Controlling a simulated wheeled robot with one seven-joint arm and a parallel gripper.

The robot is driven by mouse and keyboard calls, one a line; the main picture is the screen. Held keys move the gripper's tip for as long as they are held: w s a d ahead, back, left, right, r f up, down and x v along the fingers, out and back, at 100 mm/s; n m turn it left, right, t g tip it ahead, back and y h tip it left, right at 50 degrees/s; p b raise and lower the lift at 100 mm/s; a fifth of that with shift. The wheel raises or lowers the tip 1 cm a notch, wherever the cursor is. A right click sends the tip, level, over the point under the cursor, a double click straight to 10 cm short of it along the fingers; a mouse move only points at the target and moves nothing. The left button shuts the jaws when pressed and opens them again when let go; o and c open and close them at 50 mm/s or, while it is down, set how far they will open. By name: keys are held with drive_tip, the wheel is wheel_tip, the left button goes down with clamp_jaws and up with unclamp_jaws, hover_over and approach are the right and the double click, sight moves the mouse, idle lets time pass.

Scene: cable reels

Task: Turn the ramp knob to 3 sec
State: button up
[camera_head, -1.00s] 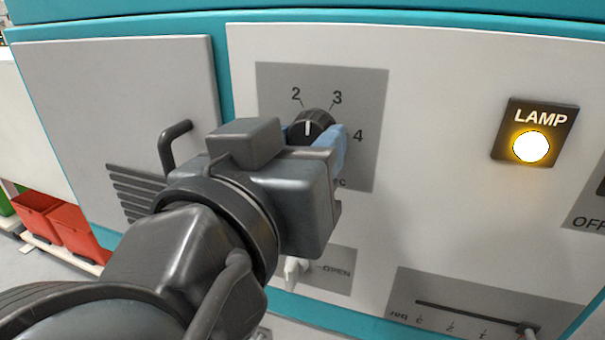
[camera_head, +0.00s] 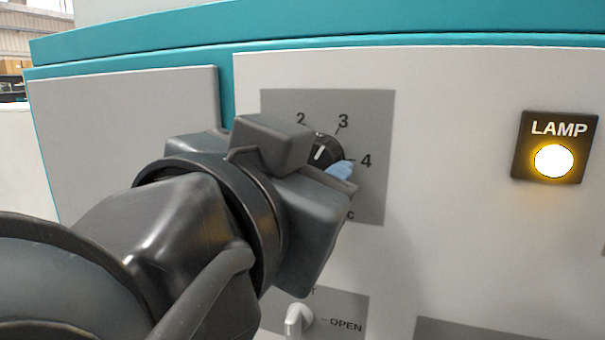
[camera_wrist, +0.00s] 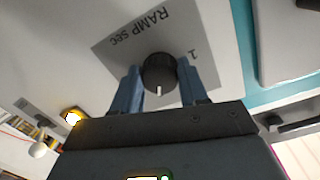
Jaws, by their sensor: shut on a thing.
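The ramp knob (camera_head: 327,150) is a round black knob with a white pointer line on a grey plate (camera_head: 375,205) marked 2, 3 and 4. Its line leans up and right, roughly toward the 3 mark; exact alignment is hard to tell. My gripper (camera_head: 331,162) is shut on the knob, rolled clockwise, with one blue finger showing at the knob's lower right. The other finger is hidden behind the gripper body. In the wrist view the knob (camera_wrist: 157,70) sits between both blue fingers (camera_wrist: 160,84), near "RAMP SEC" and "1".
A lit yellow lamp (camera_head: 553,160) is at the right of the white panel. A white lever (camera_head: 298,318) beside "OPEN" is below my gripper. A blank grey panel (camera_head: 120,120) is at the left. The panel between the knob plate and lamp is clear.

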drive_tip(key=o, duration=1.1)
drive_tip(key=shift+c, duration=0.2)
